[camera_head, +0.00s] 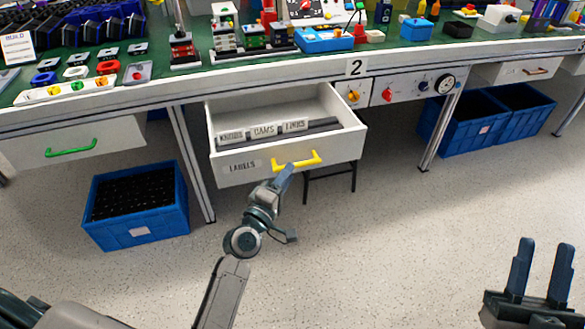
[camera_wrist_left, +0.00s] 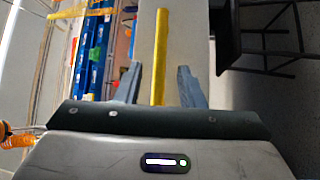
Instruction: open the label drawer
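The white label drawer (camera_head: 238,172) under the bench is pulled out, and its inside shows. Its front carries the word LABELS (camera_head: 242,165) and a yellow handle (camera_head: 312,159). My left gripper (camera_head: 285,174) is at the left part of this handle. In the left wrist view, the yellow handle (camera_wrist_left: 160,60) passes between the two fingers of my left gripper (camera_wrist_left: 160,88), with a gap on each side. My right gripper (camera_head: 541,265) is open and empty over the floor at the lower right.
Cards reading KNOBS, CAMS and LINKS (camera_head: 264,130) stand in the drawer. A panel with knobs (camera_head: 408,88) is right of it. A drawer with a green handle (camera_head: 71,148) is at left. Blue crates (camera_head: 137,224) stand on the floor. The floor in front is clear.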

